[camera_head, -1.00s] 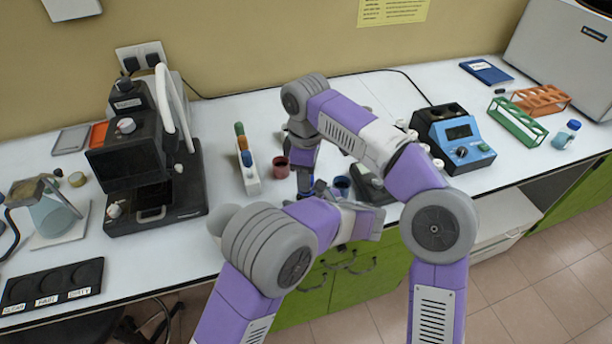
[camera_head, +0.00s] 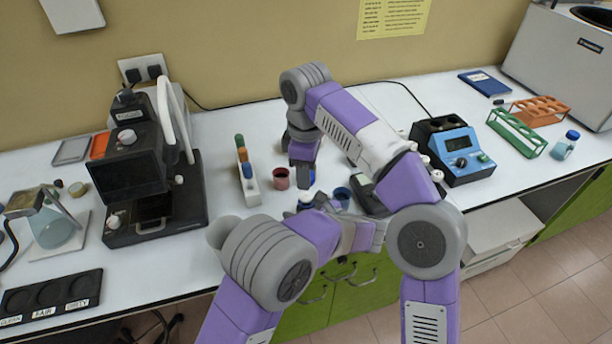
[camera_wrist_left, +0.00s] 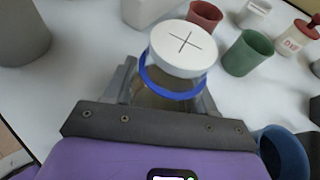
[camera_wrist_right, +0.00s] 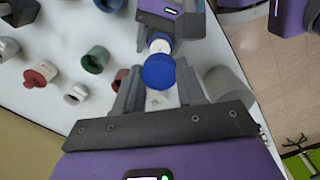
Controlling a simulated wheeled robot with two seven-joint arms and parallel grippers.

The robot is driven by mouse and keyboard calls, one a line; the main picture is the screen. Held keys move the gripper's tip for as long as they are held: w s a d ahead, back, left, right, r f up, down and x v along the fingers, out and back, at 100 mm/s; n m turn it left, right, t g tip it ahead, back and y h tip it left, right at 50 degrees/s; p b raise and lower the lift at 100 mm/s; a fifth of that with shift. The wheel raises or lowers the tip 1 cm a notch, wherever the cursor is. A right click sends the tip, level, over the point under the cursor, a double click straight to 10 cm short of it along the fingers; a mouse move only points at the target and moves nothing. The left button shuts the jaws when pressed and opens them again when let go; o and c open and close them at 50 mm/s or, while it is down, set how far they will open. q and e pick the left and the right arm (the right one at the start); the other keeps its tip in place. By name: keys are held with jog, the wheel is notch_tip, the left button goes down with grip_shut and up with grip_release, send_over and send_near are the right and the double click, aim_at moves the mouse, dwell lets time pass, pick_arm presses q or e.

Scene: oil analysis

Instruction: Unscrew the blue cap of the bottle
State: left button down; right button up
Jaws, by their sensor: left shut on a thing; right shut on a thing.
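My left gripper (camera_head: 322,204) is shut on the bottle (camera_wrist_left: 172,88), low over the bench's front edge. In the left wrist view the bottle's top is a white disc (camera_wrist_left: 184,48) with a dark cross, above a blue ring (camera_wrist_left: 176,93). My right gripper (camera_head: 303,165) is above it, shut on the blue cap (camera_wrist_right: 158,72). The cap also shows as a small blue patch in the head view (camera_head: 313,175). The cap appears apart from the bottle, with the white top (camera_head: 308,195) visible below it. The bottle's lower part is mostly hidden.
A red cup (camera_head: 281,180) and a blue cup (camera_head: 342,197) stand close by. A block with coloured tubes (camera_head: 249,190) is to the left, beside a black microscope-like device (camera_head: 130,175). A blue-and-black device (camera_head: 465,160) and tube racks (camera_head: 515,132) are to the right.

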pick_arm(q)
jog(key=shift+c, duration=1.4)
grip_release()
